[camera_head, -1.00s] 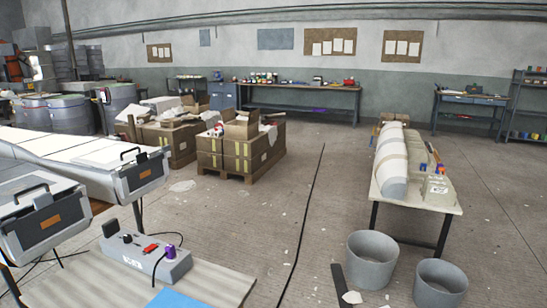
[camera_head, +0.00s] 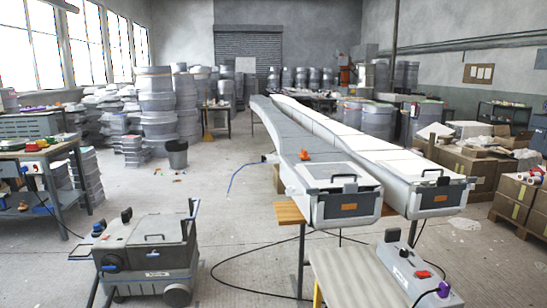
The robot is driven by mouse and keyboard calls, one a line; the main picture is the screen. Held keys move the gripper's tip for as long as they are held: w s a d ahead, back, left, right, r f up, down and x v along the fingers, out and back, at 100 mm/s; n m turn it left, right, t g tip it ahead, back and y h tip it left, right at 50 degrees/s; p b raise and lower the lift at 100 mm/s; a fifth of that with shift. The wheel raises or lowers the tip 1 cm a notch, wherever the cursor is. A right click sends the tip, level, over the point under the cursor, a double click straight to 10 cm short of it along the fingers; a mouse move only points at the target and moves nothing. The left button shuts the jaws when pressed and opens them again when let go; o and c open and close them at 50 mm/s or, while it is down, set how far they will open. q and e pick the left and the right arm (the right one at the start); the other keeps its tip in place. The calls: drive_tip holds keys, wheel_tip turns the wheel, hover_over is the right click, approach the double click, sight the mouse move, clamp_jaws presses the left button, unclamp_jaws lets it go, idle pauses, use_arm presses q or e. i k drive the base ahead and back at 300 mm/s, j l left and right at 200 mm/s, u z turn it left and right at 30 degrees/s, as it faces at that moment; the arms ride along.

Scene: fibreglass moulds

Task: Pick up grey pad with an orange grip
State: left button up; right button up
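A small orange thing (camera_head: 304,155) shows on top of the nearer long grey mould (camera_head: 290,135), close to its near end. It may be an orange grip, but it is too small to make out a grey pad under it. Neither of my grippers is in view.
A second long white mould (camera_head: 350,140) lies beside the first. A grey wheeled machine (camera_head: 148,250) stands at the lower left, and a low table (camera_head: 345,280) bears a grey power box (camera_head: 405,265). A workbench (camera_head: 60,150) is at left. Open floor lies between, with cables (camera_head: 245,290).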

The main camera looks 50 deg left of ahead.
sight(303, 156)
drive_tip(key=u, duration=1.45)
drive_tip(key=i+j+z, duration=0.1)
drive_tip(key=z, duration=0.25)
drive_tip(key=i+j+z, duration=0.15)
drive_tip(key=z, duration=0.25)
drive_tip(key=i+j+z, duration=0.15)
drive_tip(key=z, duration=0.2)
drive_tip(key=i+j+z, duration=0.1)
drive_tip(key=j, duration=0.25)
drive_tip(key=i+j+z, duration=0.1)
drive_tip(key=i+j, duration=0.2)
drive_tip(key=i+j+z, duration=0.1)
drive_tip(key=j, duration=0.4)
drive_tip(key=i+j+z, duration=0.15)
drive_tip(key=j, duration=0.3)
drive_tip(key=i+j+z, duration=0.1)
drive_tip(key=j, duration=0.3)
drive_tip(key=i+j+z, duration=0.1)
drive_tip(key=j, duration=0.35)
drive_tip(key=i, duration=0.1)
